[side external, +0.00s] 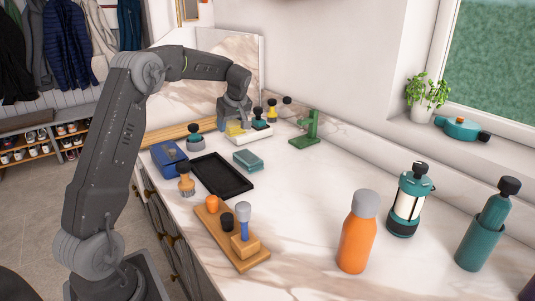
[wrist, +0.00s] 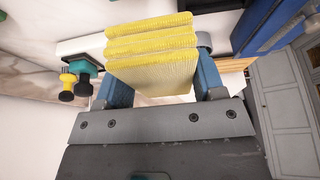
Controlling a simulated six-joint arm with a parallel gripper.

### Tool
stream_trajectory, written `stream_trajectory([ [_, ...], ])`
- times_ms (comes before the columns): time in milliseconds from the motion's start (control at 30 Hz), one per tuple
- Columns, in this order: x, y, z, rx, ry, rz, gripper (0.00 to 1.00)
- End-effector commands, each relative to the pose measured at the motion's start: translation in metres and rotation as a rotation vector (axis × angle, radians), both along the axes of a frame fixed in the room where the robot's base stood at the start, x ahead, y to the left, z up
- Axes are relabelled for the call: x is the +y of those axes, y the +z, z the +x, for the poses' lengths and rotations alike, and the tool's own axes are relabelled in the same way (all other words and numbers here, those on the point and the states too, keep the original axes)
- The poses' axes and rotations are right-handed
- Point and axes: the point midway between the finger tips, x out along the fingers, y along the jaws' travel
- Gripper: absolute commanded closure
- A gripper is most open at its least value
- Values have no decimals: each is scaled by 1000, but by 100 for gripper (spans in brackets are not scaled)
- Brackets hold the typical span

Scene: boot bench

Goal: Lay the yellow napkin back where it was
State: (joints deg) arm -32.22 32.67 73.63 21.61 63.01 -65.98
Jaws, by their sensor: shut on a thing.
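The yellow napkin (wrist: 152,52) is folded in ridged layers and sits between the blue fingers of my gripper (wrist: 165,78) in the wrist view. The fingers are shut on it, one at each side. In the side external view my gripper (side external: 235,121) is at the far end of the counter, by a white tray (side external: 256,137). The napkin (side external: 234,129) shows there as a small yellow patch under the gripper. I cannot tell whether it touches the tray or the counter.
Dark-knobbed items (side external: 259,115) stand by the white tray. A green stand (side external: 308,130) is to its right. Nearer are a black tray (side external: 221,177), a blue box (side external: 168,158), a teal block (side external: 248,160) and a wooden board (side external: 218,238).

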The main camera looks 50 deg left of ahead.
Motion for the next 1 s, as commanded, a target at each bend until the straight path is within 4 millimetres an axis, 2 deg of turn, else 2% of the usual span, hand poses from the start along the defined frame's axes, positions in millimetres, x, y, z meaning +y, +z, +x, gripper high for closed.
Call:
stream_trajectory([
  [133, 17, -2, 25, 0, 0, -1, 63],
  [400, 27, -6, 45, -1, -3, -5, 63],
  [567, 12, -21, 66, 0, -8, -5, 63],
  [833, -22, -57, 115, -2, -6, -4, 63],
  [1000, -35, -69, 133, -3, -3, -3, 63],
])
